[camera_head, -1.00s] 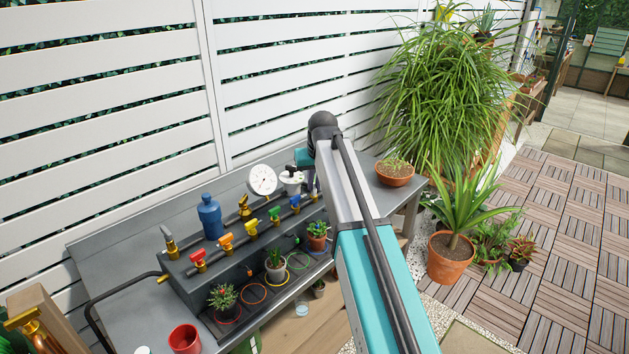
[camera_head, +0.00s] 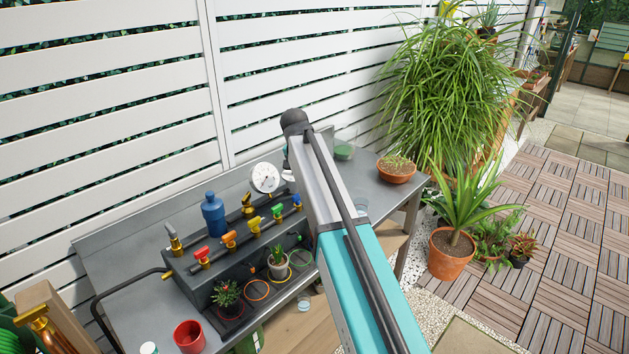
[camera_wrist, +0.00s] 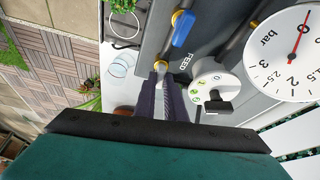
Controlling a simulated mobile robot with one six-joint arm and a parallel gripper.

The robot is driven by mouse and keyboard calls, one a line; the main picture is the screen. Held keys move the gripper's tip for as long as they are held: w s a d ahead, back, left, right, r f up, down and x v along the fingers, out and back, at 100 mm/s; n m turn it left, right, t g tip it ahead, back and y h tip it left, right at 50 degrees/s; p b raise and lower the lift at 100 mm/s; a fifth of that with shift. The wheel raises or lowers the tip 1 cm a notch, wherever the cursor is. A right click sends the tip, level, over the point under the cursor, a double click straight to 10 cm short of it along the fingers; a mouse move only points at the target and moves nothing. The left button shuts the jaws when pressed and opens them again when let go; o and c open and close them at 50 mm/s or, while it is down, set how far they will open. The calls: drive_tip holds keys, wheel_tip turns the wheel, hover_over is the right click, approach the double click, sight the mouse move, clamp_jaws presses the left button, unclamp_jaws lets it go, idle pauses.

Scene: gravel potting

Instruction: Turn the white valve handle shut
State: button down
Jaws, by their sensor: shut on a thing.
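In the wrist view my gripper (camera_wrist: 161,85) has its two dark fingers closed at the brass valve (camera_wrist: 160,66) next to the FEED label. The white valve handle is mostly hidden between the fingers, so its exact angle cannot be told. The blue handle (camera_wrist: 183,28) is on the neighbouring valve, apart from the fingers. In the head view my arm covers the gripper and the white handle. The row of red (camera_head: 202,255), orange (camera_head: 228,239), yellow (camera_head: 254,224) and green handles shows left of my arm.
A white knob (camera_wrist: 208,82) with a black grip and a pressure gauge (camera_wrist: 292,52) stand close to the gripper. A blue bottle (camera_head: 213,215), a red cup (camera_head: 188,337) and small potted plants are on the grey bench. A clay pot (camera_head: 396,170) stands at its right end.

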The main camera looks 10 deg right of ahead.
drive_tip(key=shift+m+g+h, duration=0.3)
drive_tip(key=shift+m, duration=0.7)
drive_tip(key=c, duration=1.8)
unclamp_jaws()
drive_tip(key=shift+a+r, duration=0.1)
drive_tip(key=b+v, duration=0.2)
drive_tip(key=v, duration=1.1)
drive_tip(key=shift+s+a+r, duration=0.1)
drive_tip(key=shift+r, duration=0.2)
